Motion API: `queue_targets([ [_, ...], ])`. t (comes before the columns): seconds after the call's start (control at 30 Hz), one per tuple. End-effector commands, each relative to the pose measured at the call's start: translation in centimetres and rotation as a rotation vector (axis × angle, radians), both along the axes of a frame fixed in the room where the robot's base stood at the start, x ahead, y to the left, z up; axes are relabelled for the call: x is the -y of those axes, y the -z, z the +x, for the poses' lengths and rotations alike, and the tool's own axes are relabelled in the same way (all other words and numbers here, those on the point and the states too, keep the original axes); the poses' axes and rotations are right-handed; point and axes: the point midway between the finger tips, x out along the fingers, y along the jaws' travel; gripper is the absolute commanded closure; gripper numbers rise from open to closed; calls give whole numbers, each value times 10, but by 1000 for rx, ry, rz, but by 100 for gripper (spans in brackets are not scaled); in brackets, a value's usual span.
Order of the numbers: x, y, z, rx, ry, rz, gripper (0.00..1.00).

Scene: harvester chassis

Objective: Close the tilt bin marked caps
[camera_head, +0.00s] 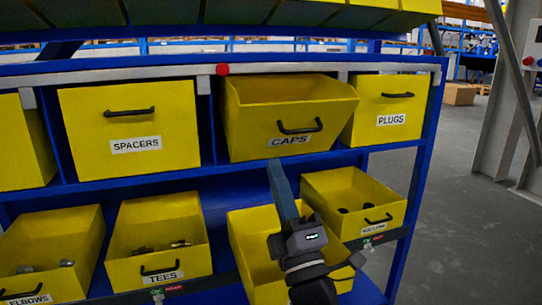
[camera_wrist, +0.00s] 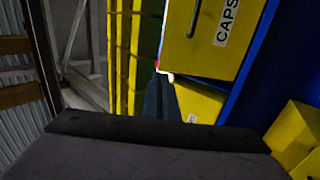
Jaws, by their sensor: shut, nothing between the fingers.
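The tilt bin marked caps (camera_head: 262,130) is yellow with a black handle, in the upper row of the head view. Its front leans out and its top is open, so the bin stands tilted open. In the wrist view its front (camera_wrist: 203,60) shows turned sideways at the top, with the CAPS label at the upper right. My gripper (camera_head: 273,167) is shut and empty. Its fingers point up toward the lower edge of the caps bin; I cannot tell whether they touch it. The fingers (camera_wrist: 160,95) also show in the wrist view, just beside the bin.
The spacers bin (camera_head: 130,100) and plugs bin (camera_head: 375,100) flank it, closed. Below are open yellow bins, including tees (camera_head: 165,215) and one behind my wrist (camera_head: 250,240). A red knob (camera_head: 222,69) sits on the grey rail above. Open floor lies right of the blue rack.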

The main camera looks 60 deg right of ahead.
Motion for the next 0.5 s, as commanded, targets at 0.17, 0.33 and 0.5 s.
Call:
queue_targets([
  [0.17, 8, -13, 8, 1, -3, 4, 100],
  [0.33, 16, -22, 16, 1, -2, 7, 100],
  [0.5, 22, -29, 22, 1, -2, 7, 100],
])
